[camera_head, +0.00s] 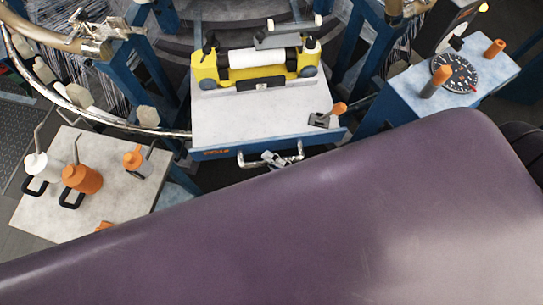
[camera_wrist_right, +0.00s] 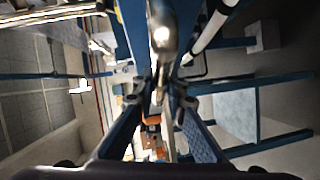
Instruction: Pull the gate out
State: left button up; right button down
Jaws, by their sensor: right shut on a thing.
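The gate (camera_head: 250,118) is a pale grey panel with a blue front edge and a silver bar handle (camera_head: 298,150), in the middle of the head view. My right gripper (camera_head: 272,158) is at the middle of that handle and shut on it. In the right wrist view, the fingers of my right gripper (camera_wrist_right: 161,92) close on both sides of a shiny bar, the handle (camera_wrist_right: 161,38). My left gripper is not seen.
A yellow unit with a white roller (camera_head: 257,60) sits on the panel. A table (camera_head: 40,205) with oil cans stands left. A blue box with a dial (camera_head: 455,73) stands right. The loom's metal ring (camera_head: 100,118) curves at the left. Blue posts flank the panel.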

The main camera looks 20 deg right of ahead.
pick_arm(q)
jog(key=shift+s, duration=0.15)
pick_arm(e)
jog(key=shift+s+f, duration=0.15)
jog(key=shift+s, duration=0.1)
jog(key=c, duration=2)
grip_release()
jog(key=shift+s, duration=0.1)
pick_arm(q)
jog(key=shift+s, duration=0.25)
pick_arm(e)
jog(key=shift+o, duration=0.3)
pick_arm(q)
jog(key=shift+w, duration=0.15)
pick_arm(e)
jog(key=v, duration=1.2)
